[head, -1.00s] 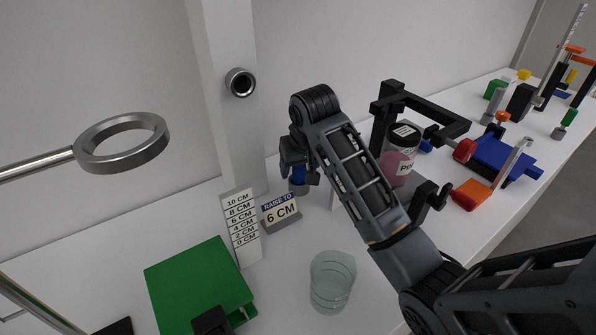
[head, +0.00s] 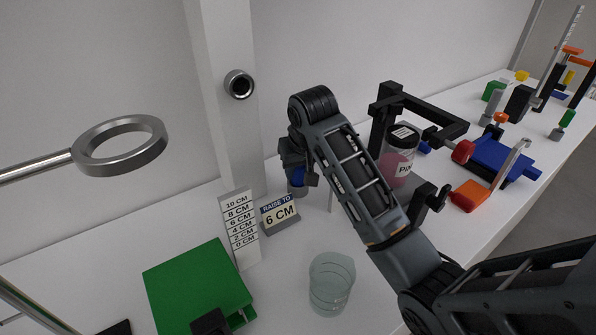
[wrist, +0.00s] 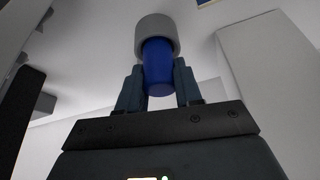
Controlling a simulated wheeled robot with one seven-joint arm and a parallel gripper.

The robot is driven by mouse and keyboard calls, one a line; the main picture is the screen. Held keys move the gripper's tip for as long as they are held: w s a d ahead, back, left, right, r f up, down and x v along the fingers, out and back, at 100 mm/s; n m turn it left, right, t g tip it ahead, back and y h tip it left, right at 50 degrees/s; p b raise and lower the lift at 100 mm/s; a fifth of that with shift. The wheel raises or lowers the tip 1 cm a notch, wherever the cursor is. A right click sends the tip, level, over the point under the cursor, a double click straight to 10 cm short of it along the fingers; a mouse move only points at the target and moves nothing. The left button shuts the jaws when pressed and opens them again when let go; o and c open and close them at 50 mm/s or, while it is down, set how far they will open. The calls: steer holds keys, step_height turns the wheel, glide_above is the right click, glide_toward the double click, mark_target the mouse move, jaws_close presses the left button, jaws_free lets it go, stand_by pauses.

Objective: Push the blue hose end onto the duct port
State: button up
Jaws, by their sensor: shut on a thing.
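The duct port (head: 240,84) is a round dark metal ring with a hollow centre, set in the white column at the back. My gripper (head: 298,174) is below and right of it, apart from it. My gripper is shut on the blue hose end (head: 297,178), which is partly hidden by the fingers in the head view. In the wrist view the blue hose end (wrist: 158,72) sits between the two fingers (wrist: 158,92), with a grey cylinder (wrist: 156,35) at its far end. I cannot tell whether that cylinder is part of the hose or a separate thing.
A height scale (head: 240,230) and a "RAISE TO 6 CM" sign (head: 280,215) stand below the port. A glass beaker (head: 331,284), a green block (head: 198,285) and a metal ring (head: 120,146) are nearby. A pink jar (head: 398,166) in a black frame stands right of my arm.

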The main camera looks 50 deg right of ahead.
step_height(320, 180, up, 7)
steer(key=shift+w+r+b, duration=0.1)
steer(key=shift+b, duration=0.35)
steer(key=shift+w+r+p, duration=0.1)
steer(key=shift+r+p, duration=0.2)
steer(key=shift+r, duration=1.05)
